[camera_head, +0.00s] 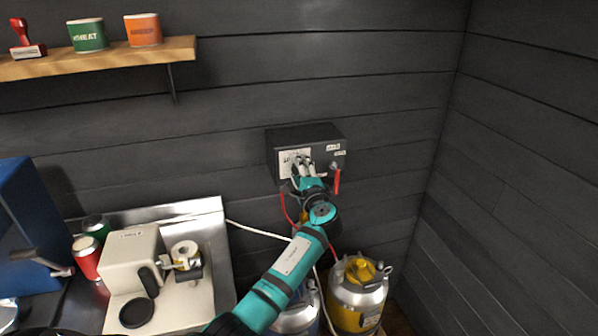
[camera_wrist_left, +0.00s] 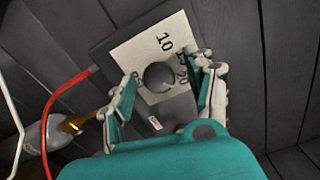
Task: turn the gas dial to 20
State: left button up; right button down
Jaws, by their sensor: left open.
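The gas dial is a round dark knob (camera_wrist_left: 160,76) on a white scale plate (camera_wrist_left: 135,57) in the left wrist view. The plate shows a 10 and, partly covered, what looks like a 20. The plate is on a dark box (camera_head: 327,137) fixed to the wall in the head view. My left gripper (camera_wrist_left: 166,84) is open, with one finger on each side of the knob. I cannot tell whether the fingers touch it. In the head view my left gripper (camera_head: 303,167) hides the knob. The knob's pointer is not clear. My right gripper is not in view.
A red lever or hose end (camera_head: 337,181) hangs at the box's right. Below stand a yellow-topped keg (camera_head: 358,290) and another keg with hoses. At left are a cream machine (camera_head: 135,262) and a red can (camera_head: 88,257). A wooden shelf (camera_head: 100,60) is above.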

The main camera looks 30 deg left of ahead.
pick_arm(q)
jog(key=v, duration=1.2)
jog(key=shift+d+f, duration=0.1)
